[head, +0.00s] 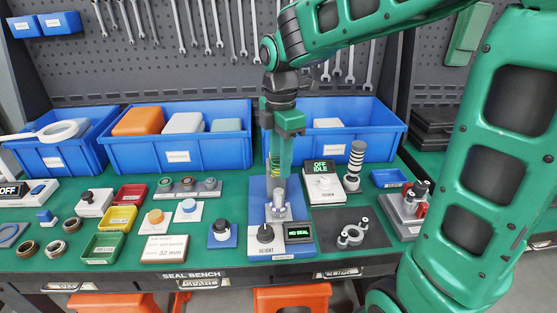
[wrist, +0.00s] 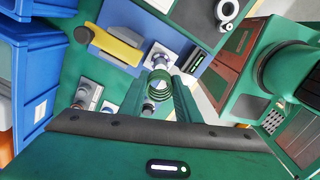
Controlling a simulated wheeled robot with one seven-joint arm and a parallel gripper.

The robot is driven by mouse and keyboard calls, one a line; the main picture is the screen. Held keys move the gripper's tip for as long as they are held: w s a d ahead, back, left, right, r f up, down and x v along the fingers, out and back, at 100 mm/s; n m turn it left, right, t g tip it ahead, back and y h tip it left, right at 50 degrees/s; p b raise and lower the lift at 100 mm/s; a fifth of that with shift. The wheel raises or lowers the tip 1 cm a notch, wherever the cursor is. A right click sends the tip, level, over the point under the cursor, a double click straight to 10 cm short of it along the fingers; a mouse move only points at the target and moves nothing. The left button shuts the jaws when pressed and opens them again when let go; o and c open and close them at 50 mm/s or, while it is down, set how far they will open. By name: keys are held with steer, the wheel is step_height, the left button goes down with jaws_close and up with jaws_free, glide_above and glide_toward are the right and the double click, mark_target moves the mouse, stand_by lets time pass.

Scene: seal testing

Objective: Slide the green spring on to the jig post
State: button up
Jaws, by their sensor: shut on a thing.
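My gripper (head: 283,172) points down over the blue test jig (head: 257,190) at the middle of the bench. In the wrist view its two green fingers (wrist: 160,92) are shut on the green spring (wrist: 157,86), a coil held between them. The silver jig post (head: 279,200) stands upright on the jig below the fingers. In the wrist view the post (wrist: 160,57) shows just beyond the spring and nearly in line with it. In the head view the fingers mostly hide the spring. I cannot tell whether spring and post touch.
The jig's display (head: 299,232) reads NO SEAL, beside a black height knob (head: 265,234). A white OFF IDLE box (head: 323,188) and a striped stack (head: 355,160) stand to the right. Blue bins (head: 178,162) line the back. Coloured trays (head: 117,218) sit at left.

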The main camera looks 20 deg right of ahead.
glide_above(280, 190)
steer(key=shift+f, duration=2.15)
steer(key=shift+f, duration=0.75)
stand_by(0.4)
steer(key=o, duration=1.2)
steer(key=shift+c, duration=0.2)
step_height(280, 190, up, 7)
stand_by(0.5)
stand_by(0.3)
